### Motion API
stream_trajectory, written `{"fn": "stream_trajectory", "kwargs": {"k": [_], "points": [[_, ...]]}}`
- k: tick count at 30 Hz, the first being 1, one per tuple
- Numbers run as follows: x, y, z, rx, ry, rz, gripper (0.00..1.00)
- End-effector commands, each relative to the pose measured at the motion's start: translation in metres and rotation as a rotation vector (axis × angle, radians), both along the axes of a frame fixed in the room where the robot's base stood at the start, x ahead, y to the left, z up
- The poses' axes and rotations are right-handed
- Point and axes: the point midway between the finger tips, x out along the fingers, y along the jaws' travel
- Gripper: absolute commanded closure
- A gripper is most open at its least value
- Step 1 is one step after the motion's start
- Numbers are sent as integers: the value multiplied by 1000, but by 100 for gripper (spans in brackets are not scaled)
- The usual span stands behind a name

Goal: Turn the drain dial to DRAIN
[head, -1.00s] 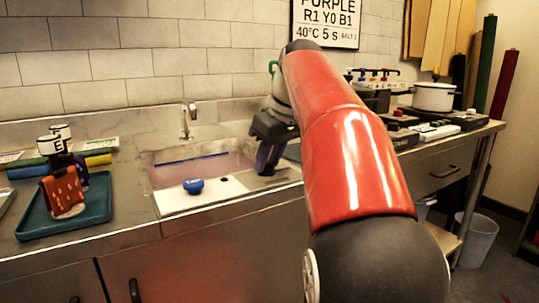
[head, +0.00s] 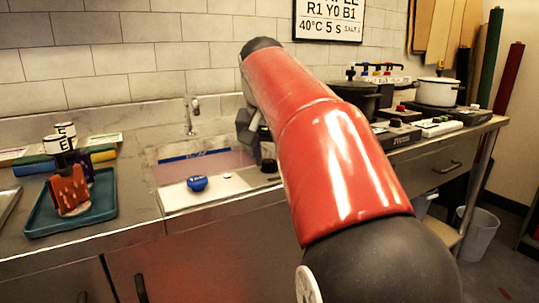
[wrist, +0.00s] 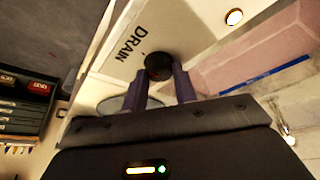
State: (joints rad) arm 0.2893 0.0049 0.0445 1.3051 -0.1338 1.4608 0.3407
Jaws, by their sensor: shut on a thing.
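The drain dial (wrist: 158,66) is a small round black knob on a pale panel beside the sink. The word DRAIN (wrist: 131,42) is printed on the panel close to it in the wrist view. My gripper (wrist: 163,82) is shut on the dial, with one dark finger on each side of it. The dial also shows in the head view (head: 269,166), at the sink's right end below my gripper (head: 264,153). A faint reddish mark shows on the dial; which way it points is hard to tell.
The sink basin (head: 222,167) holds pinkish liquid. A white pot (head: 436,92) and other devices stand at right, past my arm.

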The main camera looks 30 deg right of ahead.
Motion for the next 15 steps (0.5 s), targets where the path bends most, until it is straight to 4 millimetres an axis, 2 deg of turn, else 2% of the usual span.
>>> {"fn": "stream_trajectory", "kwargs": {"k": [6,15], "points": [[1,1,0,1,0,-100,95],[1,1,0,1,2,-154,95]]}}
